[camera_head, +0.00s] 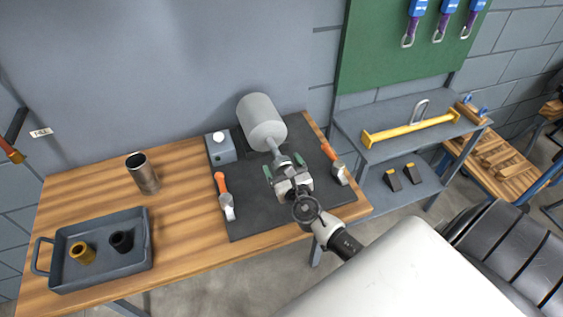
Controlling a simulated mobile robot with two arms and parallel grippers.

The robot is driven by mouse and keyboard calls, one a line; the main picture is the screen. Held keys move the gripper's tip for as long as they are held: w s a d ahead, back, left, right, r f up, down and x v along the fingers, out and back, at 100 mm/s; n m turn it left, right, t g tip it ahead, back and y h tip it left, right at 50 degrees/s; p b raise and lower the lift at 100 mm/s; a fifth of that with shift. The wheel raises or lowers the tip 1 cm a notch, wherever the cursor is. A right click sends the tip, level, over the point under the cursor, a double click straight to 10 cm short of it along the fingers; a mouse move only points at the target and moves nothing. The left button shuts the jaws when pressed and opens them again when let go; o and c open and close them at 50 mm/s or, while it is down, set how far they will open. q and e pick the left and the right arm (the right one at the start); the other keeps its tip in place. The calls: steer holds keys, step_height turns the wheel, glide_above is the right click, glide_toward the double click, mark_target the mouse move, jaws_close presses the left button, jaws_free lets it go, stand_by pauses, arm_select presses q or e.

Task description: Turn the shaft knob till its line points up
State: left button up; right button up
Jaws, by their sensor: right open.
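A light grey cylindrical casing (262,121) stands at the back of a dark mat (250,217) on the wooden table. A thin shaft (273,146) comes out of its near end, with a small grey knob (284,161) at the tip. My right gripper (284,166) is open, with its greenish fingertips on either side of the knob. I cannot tell whether they touch it. The gripper body partly hides the knob, and its line cannot be made out. My left gripper is not in view.
Orange-handled tools lie left (222,192) and right (333,162) of the gripper. A grey box with a white button (221,150) stands left of the casing. Farther left are a metal cup (143,174) and a tray (146,262) holding two small cups.

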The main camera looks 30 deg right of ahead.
steer(key=shift+w+d, duration=0.1)
steer(key=shift+w, duration=0.45)
steer(key=c, duration=0.9)
